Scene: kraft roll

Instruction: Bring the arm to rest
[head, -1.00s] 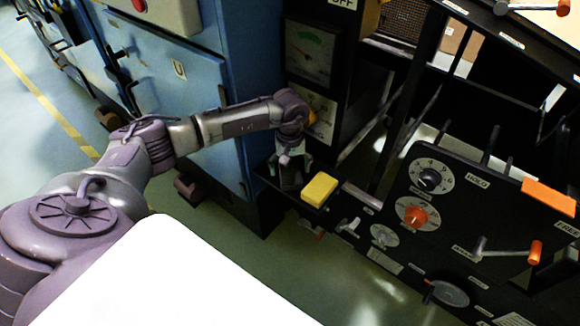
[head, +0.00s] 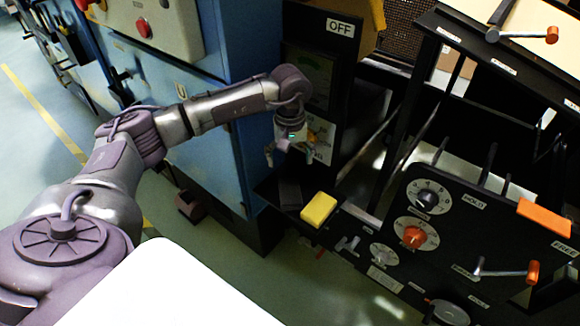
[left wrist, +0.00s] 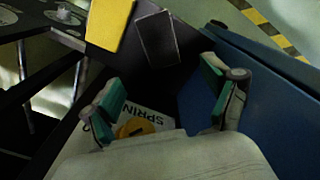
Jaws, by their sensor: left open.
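My left arm reaches in from the left in the head view. Its gripper (head: 289,158) is open and empty, pointing down above a small dark block (head: 290,193) on a black ledge. In the left wrist view the two green-padded fingers (left wrist: 160,100) stand wide apart with nothing between them. The dark block also shows there (left wrist: 157,38), beyond the fingertips and apart from them. My right gripper is not in view.
A yellow block (head: 319,208) lies beside the dark block. A panel with an OFF label (head: 340,28) and gauges stands close behind the gripper, with a blue cabinet (head: 200,95) to its left. A black control panel with knobs (head: 413,236) is at right.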

